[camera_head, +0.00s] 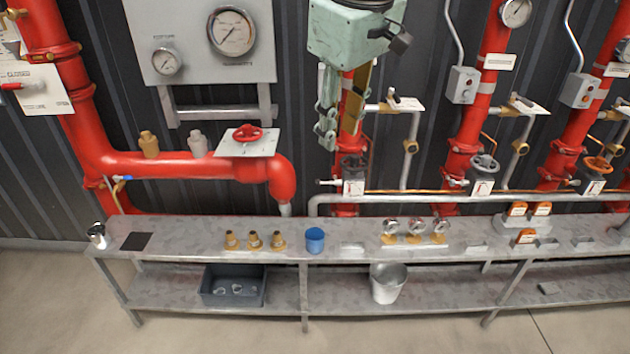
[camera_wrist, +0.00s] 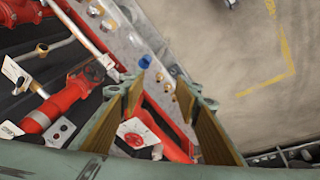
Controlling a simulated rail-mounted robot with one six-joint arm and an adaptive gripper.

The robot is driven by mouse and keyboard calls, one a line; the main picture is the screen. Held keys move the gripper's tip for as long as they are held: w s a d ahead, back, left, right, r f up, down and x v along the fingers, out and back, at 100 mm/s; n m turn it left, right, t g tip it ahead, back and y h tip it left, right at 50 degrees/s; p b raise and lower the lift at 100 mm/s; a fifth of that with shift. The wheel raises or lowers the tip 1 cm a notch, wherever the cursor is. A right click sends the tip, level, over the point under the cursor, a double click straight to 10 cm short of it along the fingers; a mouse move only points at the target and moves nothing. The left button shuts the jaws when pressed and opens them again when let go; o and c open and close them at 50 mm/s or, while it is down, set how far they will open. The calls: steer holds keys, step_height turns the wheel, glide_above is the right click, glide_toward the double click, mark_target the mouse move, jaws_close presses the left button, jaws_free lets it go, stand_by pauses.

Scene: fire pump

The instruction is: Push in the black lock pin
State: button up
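No black lock pin can be made out for certain in either view. My gripper (camera_head: 338,130) hangs at the top middle of the head view, in front of a red riser pipe. It is open and empty, and its gold-lined fingers (camera_wrist: 160,88) stand wide apart in the wrist view. Behind the gap are a red pipe and a white plate with a red handwheel (camera_wrist: 138,135). That red handwheel (camera_head: 247,133) also shows left of my gripper in the head view. A dark valve part (camera_head: 352,168) sits just below my fingers, partly hidden. Grey (camera_head: 484,163) and orange (camera_head: 597,163) handwheels are to the right.
A long metal bench (camera_head: 340,238) runs below the pipes. It holds brass fittings (camera_head: 254,241), a blue cup (camera_head: 315,240) and small gauges (camera_head: 414,230). A grey bin (camera_head: 233,287) and a bucket (camera_head: 388,283) stand on its lower shelf. The floor in front is clear.

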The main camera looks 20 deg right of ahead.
steer(key=w+d+f+n, duration=0.1)
steer(key=w+f, duration=0.1)
steer(key=w, duration=0.5)
steer(key=w+d+f+n, duration=0.1)
steer(key=w+f, duration=0.2)
steer(key=w, duration=0.3)
steer(key=n+g+b, duration=0.1)
steer(key=n+b, duration=0.2)
steer(key=n, duration=0.4)
glide_above(321, 183)
steer(key=s+a, duration=0.2)
steer(key=a, duration=0.1)
step_height(321, 183, down, 25)
steer(key=shift+w+d, duration=0.1)
steer(key=shift+d, duration=0.05)
steer(key=shift+f, duration=0.15)
steer(key=shift+w+d+f+b, duration=0.15)
steer(key=shift+w+f+b, duration=0.25)
steer(key=shift+f, duration=1.8)
steer(key=shift+w+d+f+b, duration=0.15)
steer(key=shift+w+f+b, duration=0.25)
steer(key=shift+f, duration=1.85)
steer(key=shift+w+d+f+b, duration=0.2)
steer(key=shift+w+f, duration=0.3)
steer(key=shift+f, duration=1.7)
steer(key=shift+c, duration=0.4)
jaws_close()
